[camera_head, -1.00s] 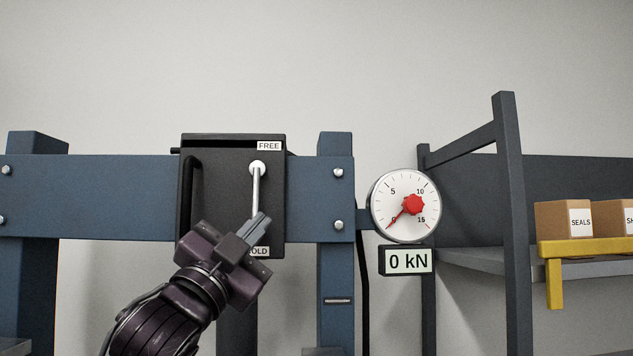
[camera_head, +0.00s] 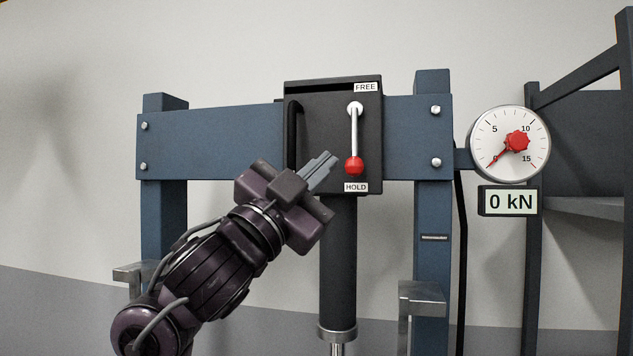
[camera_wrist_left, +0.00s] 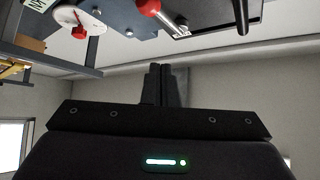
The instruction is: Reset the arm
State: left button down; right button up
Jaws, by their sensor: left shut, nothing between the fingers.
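My left gripper (camera_head: 322,168) is shut and empty in the head view. Its fingertips are just left of the lever (camera_head: 354,135), apart from it as far as I can tell. The lever has a red knob (camera_head: 354,166) and hangs down from its pivot, with the knob just above the HOLD label (camera_head: 356,187). The FREE label (camera_head: 366,87) is above the pivot. In the left wrist view the shut fingers (camera_wrist_left: 163,72) show at the centre, with the red-knobbed lever (camera_wrist_left: 150,7) at the top edge. My right gripper is not in view.
The black valve box (camera_head: 310,95) is fixed to a blue press frame (camera_head: 230,140). A ram cylinder (camera_head: 338,260) hangs below it. A round gauge (camera_head: 510,120) with a red centre and a 0 kN display (camera_head: 510,201) are at the right. A dark shelf rack (camera_head: 535,250) stands farther right.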

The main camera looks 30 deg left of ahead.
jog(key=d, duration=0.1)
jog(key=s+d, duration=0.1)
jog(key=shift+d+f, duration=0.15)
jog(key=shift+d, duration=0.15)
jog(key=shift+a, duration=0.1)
